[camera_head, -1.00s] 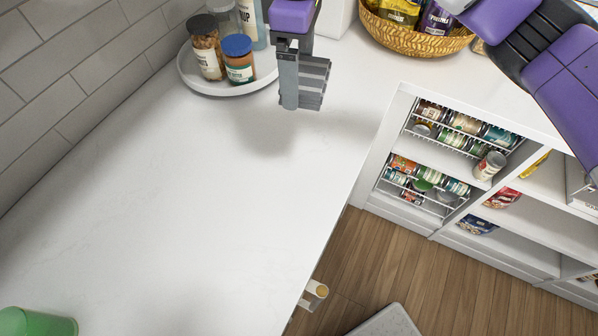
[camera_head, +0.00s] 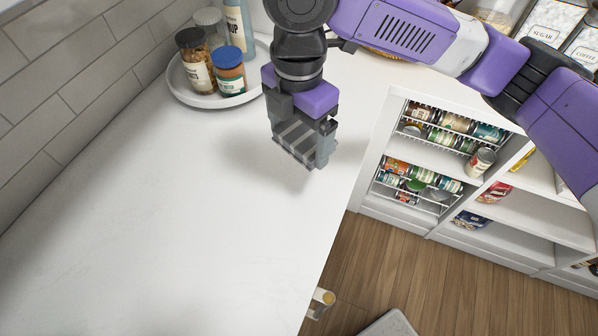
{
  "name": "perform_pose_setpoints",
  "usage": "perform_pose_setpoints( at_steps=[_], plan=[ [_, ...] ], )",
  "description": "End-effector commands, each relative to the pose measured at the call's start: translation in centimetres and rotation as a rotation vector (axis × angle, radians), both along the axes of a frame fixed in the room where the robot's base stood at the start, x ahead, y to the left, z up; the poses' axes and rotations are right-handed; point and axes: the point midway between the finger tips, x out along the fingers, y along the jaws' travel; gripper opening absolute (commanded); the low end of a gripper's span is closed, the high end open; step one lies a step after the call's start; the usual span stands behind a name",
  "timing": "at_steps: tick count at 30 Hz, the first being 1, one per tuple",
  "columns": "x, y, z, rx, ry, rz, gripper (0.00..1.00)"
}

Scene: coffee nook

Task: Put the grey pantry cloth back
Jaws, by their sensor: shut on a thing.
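The grey pantry cloth (camera_head: 296,150) is a small folded piece with lighter stripes. My gripper (camera_head: 301,136) is shut on it and points down above the white counter (camera_head: 180,220). The cloth hangs between the two fingers, its lower edge close to the counter top. I cannot tell whether it touches the surface.
A round white tray (camera_head: 180,90) with jars and bottles stands left of my gripper by the tiled wall. White shelves (camera_head: 500,215) with cans and packets are at the right. A rail end (camera_head: 322,300) sticks out at the counter's front edge. The near counter is clear.

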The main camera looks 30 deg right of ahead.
Motion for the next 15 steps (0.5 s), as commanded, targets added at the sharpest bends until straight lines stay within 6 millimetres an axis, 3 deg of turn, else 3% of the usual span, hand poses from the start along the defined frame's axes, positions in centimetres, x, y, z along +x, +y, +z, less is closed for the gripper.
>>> perform_pose_setpoints(
  at_steps=[7,15],
  plan=[
    [0.0,0.0,-5.7,0.0,0.003,-0.002,0.52],
    [0.0,0.0,-8.0,0.0,0.0,-0.002,0.52]
  ],
)
